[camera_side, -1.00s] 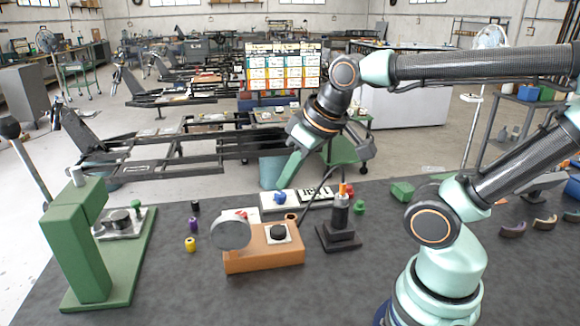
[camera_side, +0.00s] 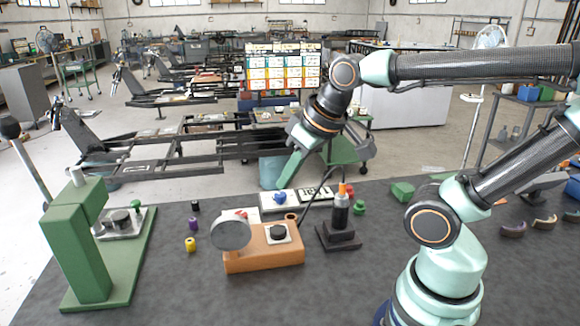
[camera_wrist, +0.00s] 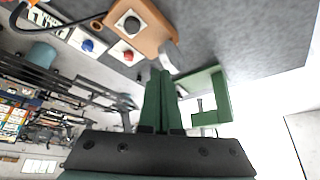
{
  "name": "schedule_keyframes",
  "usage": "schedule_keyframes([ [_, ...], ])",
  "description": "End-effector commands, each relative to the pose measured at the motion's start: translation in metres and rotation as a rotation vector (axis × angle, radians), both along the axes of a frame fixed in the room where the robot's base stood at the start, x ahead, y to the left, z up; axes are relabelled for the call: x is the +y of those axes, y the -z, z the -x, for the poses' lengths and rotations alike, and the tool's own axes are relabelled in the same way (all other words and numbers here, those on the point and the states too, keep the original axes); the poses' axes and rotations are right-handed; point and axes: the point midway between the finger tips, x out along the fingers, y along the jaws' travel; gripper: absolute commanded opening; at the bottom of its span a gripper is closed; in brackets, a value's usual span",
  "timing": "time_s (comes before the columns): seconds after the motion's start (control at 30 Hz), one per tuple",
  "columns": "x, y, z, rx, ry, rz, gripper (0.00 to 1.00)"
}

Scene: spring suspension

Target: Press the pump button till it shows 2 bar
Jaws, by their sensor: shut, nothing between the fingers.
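The pump is an orange-brown box (camera_side: 264,262) on the dark work table, with a black round button (camera_side: 278,231) on a pale plate on its top. A round grey gauge (camera_side: 231,233) stands at its left end; its reading cannot be made out. In the wrist view the pump (camera_wrist: 148,38) and its black button (camera_wrist: 132,24) show at the top, with the gauge edge-on. My gripper (camera_side: 283,178) is in the air above and behind the pump, apart from the button. Its green fingers (camera_wrist: 160,75) are together and empty in the wrist view.
A green press (camera_side: 85,240) stands at the left. A black stand with an orange-tipped cylinder (camera_side: 341,210) is right of the pump. A white panel with a blue knob (camera_side: 279,197) lies behind. Small yellow (camera_side: 190,244) and purple (camera_side: 193,224) pieces lie left. The table front is clear.

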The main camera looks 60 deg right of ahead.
Motion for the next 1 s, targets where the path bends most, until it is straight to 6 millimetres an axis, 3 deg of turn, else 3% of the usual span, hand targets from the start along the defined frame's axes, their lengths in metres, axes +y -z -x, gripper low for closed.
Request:
schedule_keyframes([
  [0.27,-0.005,-0.002,-0.007,0.098,0.072,-0.026,0.0],
  [0.57,-0.02,-0.001,-0.028,0.344,0.273,-0.081,0.0],
  [1.0,-0.045,0.02,-0.061,0.701,0.591,-0.109,0.0],
])
